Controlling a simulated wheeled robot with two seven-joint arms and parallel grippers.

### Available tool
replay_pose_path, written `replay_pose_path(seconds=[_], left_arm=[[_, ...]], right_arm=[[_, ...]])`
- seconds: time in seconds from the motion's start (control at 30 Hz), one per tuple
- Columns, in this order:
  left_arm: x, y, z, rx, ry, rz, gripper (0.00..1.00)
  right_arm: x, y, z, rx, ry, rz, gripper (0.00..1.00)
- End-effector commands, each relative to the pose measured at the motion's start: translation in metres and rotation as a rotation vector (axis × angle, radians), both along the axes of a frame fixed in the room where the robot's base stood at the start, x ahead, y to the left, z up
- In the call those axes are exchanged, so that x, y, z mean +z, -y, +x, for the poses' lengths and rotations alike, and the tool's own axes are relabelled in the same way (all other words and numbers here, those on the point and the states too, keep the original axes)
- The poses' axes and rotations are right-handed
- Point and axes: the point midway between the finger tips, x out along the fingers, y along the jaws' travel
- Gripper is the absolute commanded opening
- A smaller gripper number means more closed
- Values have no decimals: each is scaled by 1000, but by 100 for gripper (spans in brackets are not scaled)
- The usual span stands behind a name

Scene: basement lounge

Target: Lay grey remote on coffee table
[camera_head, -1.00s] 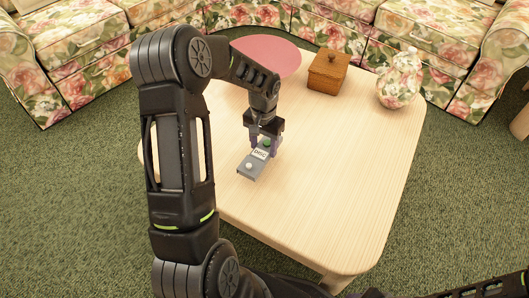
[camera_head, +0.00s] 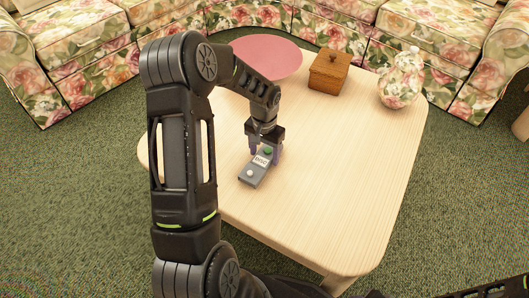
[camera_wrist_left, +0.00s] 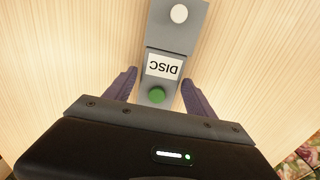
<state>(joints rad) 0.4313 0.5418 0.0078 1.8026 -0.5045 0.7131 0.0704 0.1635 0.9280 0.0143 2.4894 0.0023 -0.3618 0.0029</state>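The grey remote (camera_head: 252,177) has a white button, a green button and a label reading "DISC". It lies on the pale wooden coffee table (camera_head: 345,190), near the table's left side. My left gripper (camera_head: 265,152) is over the remote's far end, pointing down. In the left wrist view, the gripper's two purple fingers (camera_wrist_left: 157,92) stand on either side of the remote (camera_wrist_left: 175,40), with a narrow gap showing at each side. The gripper is open around the green-button end. My right gripper is not in view.
A pink round mat (camera_head: 268,55), a brown lidded wooden box (camera_head: 328,74) and a floral lidded jar (camera_head: 400,90) are at the table's far side. The table's middle and right are clear. Floral sofas (camera_head: 75,60) stand behind it.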

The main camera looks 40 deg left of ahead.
Motion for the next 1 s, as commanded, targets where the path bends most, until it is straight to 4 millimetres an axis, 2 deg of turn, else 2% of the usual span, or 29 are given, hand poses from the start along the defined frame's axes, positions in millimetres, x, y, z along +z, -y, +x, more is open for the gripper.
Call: replay_pose_path(seconds=[0.1, 0.37, 0.53, 0.67, 1.0], left_arm=[[0, 0, 0, 0, 0, 0, 74], [1, 0, 0, 0, 0, 0, 74], [12, 0, 0, 0, 2, 1, 74], [33, 0, 0, 0, 2, 0, 74], [102, 0, 1, -1, 3, 1, 74]], right_arm=[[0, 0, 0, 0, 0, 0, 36], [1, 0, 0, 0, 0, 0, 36], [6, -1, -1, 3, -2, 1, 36], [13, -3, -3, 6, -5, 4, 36], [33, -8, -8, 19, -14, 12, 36]])
